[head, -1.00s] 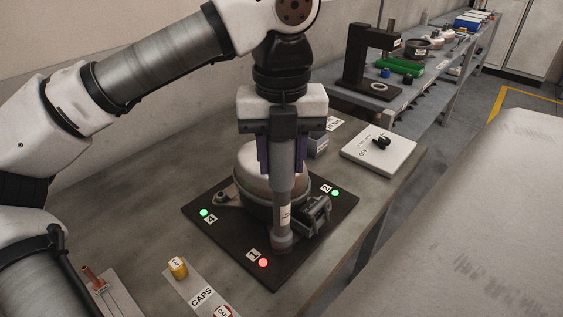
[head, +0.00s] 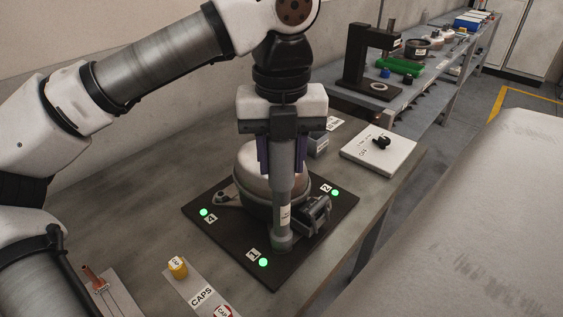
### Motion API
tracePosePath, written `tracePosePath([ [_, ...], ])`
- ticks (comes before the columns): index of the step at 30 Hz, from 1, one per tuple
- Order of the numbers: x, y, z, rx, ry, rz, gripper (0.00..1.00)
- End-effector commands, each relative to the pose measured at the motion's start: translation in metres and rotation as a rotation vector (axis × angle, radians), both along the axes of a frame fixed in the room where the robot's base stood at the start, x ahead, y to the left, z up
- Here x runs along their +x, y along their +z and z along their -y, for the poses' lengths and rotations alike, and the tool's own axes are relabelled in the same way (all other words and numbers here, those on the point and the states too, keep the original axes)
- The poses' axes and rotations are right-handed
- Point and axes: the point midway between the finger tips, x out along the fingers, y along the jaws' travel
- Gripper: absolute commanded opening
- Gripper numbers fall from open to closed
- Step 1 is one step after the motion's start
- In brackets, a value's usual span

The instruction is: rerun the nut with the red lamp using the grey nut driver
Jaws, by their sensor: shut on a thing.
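My gripper (head: 282,155) is shut on the grey nut driver (head: 283,190), which stands upright with its lower end at the front corner of the dark plate, beside label 1. The lamp at label 1 (head: 263,262) glows green. The lamps at label 4 (head: 204,212) and label 2 (head: 335,193) are also green. No red lamp shows; a lamp 3 is not visible. The compressor (head: 252,178) sits on the dark pallet (head: 235,240) behind the driver. The nut under the driver's tip is hidden.
A white board with a black switch (head: 380,152) lies at the right. A black press (head: 367,62) and several parts stand on the rear bench. Bare tabletop lies left of the pallet.

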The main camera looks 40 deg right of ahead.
Motion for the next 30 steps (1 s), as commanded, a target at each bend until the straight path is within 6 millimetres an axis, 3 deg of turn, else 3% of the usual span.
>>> tracePosePath([
  [17,-0.001,-0.001,0.000,0.003,-0.002,-0.002,0.00],
  [30,0.000,0.023,0.000,0.001,0.000,-0.001,0.00],
])
